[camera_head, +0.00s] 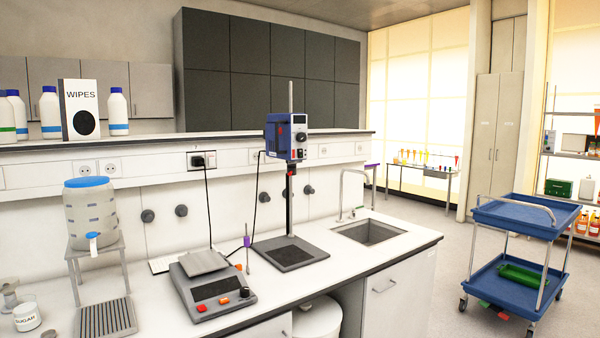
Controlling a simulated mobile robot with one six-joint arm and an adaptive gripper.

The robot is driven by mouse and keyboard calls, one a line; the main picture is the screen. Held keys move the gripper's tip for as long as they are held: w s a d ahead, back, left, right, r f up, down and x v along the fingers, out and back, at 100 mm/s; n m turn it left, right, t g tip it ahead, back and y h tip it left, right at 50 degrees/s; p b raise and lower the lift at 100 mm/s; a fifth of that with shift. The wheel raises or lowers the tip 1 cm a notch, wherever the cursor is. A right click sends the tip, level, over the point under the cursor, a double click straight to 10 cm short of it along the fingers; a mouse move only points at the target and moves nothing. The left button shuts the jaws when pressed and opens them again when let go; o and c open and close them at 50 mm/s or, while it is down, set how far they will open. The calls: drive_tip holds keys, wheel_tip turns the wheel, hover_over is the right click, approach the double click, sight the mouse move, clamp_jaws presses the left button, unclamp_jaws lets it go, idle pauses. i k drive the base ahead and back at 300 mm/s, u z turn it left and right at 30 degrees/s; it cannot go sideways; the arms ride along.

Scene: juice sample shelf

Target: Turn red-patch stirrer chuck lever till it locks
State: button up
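A blue overhead stirrer (285,137) is mounted high on an upright rod at the middle of the bench. Its front has a dark knob, and small red marks show on its housing. A small red part (291,169) shows just below the housing, around the chuck; it is too small to tell the lever or its angle. The dark stand base (291,253) rests on the white bench top. My gripper is not in view.
A hotplate (212,288) and a purple-topped rod (247,242) stand left of the stirrer. A sink (369,232) lies to its right. A drink dispenser (90,215) stands farther left. A blue cart (525,215) stands on the floor at right.

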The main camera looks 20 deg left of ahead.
sight(291, 168)
drive_tip(key=u, duration=0.2)
drive_tip(key=i, duration=1.15)
drive_tip(key=u, duration=0.5)
